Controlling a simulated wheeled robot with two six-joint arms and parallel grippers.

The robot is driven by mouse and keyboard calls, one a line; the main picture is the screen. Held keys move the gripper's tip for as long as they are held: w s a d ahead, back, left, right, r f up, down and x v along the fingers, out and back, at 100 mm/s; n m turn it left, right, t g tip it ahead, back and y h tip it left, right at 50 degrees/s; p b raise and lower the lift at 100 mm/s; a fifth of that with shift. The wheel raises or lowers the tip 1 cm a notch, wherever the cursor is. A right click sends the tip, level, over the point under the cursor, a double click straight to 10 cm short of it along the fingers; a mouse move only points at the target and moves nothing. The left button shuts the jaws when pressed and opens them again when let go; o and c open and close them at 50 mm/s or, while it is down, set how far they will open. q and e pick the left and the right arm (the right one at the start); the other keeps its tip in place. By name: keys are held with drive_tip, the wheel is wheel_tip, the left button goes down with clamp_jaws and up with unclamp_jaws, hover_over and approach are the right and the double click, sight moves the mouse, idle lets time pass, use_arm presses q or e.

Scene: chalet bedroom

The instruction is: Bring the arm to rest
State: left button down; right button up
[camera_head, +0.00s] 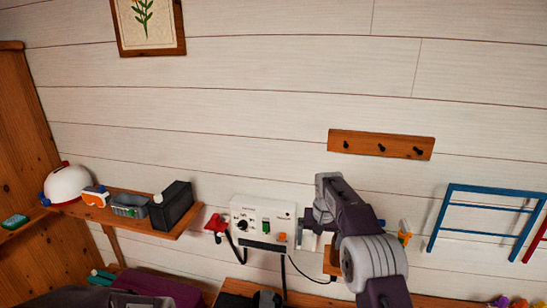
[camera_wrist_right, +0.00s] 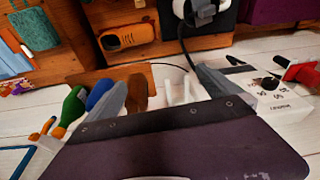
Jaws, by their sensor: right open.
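My right arm (camera_head: 368,255) reaches up from the bottom of the head view toward the plank wall. My right gripper (camera_head: 314,228) is beside the right end of a white control box (camera_head: 262,222); I cannot tell whether they touch. In the right wrist view the gripper (camera_wrist_right: 162,90) has its two grey fingers apart. A brown piece and a white piece show between or behind them; I cannot tell that either is held. My left gripper does not show in the head view.
A wooden shelf (camera_head: 130,214) with a white helmet and boxes is at left. A peg rail (camera_head: 380,145) and a blue rack (camera_head: 486,210) are on the wall. A red item (camera_head: 215,225) is beside the control box. The wall above is mostly clear.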

use_arm(q)
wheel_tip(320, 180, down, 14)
drive_tip(key=b, duration=1.2)
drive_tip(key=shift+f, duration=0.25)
use_arm(e)
drive_tip(key=s+f, duration=0.7)
drive_tip(key=s, duration=0.3)
drive_tip(key=s+f+n, duration=0.1)
drive_tip(key=s+f, duration=0.6)
drive_tip(key=s, duration=0.4)
drive_tip(key=s+f+n+g, duration=0.1)
drive_tip(key=s+f, duration=0.6)
drive_tip(key=s, duration=0.3)
drive_tip(key=shift+s, duration=0.35)
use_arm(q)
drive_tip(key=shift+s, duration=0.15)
use_arm(e)
drive_tip(key=shift+s, duration=0.1)
drive_tip(key=shift+c, duration=0.3)
